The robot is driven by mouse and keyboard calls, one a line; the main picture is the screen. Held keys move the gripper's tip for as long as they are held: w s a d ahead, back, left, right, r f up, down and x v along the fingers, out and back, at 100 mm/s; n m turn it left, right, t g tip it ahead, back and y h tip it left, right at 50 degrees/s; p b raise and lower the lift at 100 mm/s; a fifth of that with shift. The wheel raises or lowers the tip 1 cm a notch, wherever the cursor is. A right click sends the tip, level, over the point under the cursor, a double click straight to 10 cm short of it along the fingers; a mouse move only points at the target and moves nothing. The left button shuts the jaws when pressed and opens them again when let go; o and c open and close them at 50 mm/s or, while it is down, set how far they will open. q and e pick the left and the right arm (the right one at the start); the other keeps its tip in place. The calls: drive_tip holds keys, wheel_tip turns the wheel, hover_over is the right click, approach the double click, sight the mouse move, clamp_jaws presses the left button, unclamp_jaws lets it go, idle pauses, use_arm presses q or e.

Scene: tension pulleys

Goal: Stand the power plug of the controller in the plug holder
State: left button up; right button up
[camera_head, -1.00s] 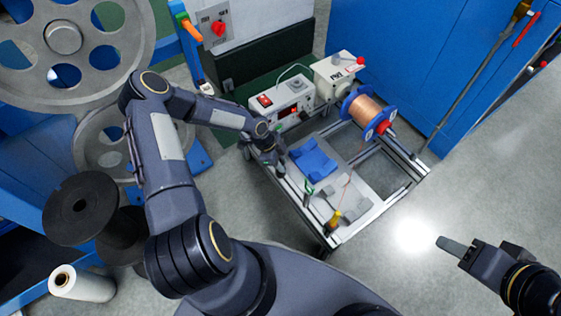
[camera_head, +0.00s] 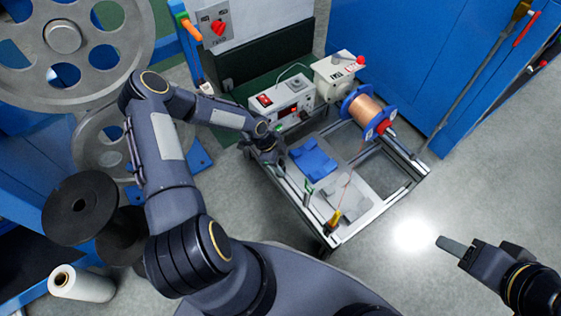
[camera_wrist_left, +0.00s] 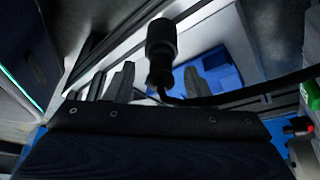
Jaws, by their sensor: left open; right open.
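The controller (camera_head: 281,101) is a white box with a red switch and red display at the back of the cart. My left gripper (camera_head: 274,158) is open, low over the cart's left side, just in front of the controller. In the left wrist view, a black plug-like piece (camera_wrist_left: 161,45) with a black cable appears in line with the gap between my open fingers (camera_wrist_left: 158,82). I cannot tell its exact depth, and it shows no clear grip. A blue block (camera_head: 313,160) lies on the cart plate; whether it is the plug holder is unclear. My right gripper (camera_head: 452,246) is open and empty, off the cart.
The cart frame (camera_head: 378,211) has raised metal rails. A copper wire spool (camera_head: 366,110) stands at its right. A white motor unit (camera_head: 335,72) stands beside the controller. A yellow-tipped tool (camera_head: 333,221) is at the front edge. Floor right of the cart is clear.

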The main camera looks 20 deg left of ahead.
use_arm(q)
drive_tip(key=shift+r, duration=0.1)
drive_tip(key=p+v, duration=0.3)
drive_tip(key=v, duration=0.4)
drive_tip(key=shift+a+r, duration=0.2)
drive_tip(key=shift+r, duration=0.05)
drive_tip(key=s+r+n+y, duration=0.1)
drive_tip(key=s+r+n, duration=0.2)
drive_tip(key=r, duration=0.5)
drive_tip(key=s+a+r+n+t+y, duration=0.1)
drive_tip(key=s+r+n, duration=0.15)
drive_tip(key=r, duration=0.55)
drive_tip(key=s+r+n+y, duration=0.15)
drive_tip(key=s+r, duration=0.25)
drive_tip(key=r, duration=0.4)
drive_tip(key=s+d+r+n+t+h, duration=0.25)
drive_tip(key=s+r+n, duration=0.2)
drive_tip(key=s, duration=0.25)
drive_tip(key=s+d+r+n+t+h, duration=0.1)
drive_tip(key=s+d+r+n, duration=0.35)
drive_tip(key=s, duration=0.35)
wheel_tip(320, 180, up, 30)
drive_tip(key=p, duration=3)
drive_tip(key=shift+w+a+n, duration=0.3)
drive_tip(key=shift+w, duration=0.1)
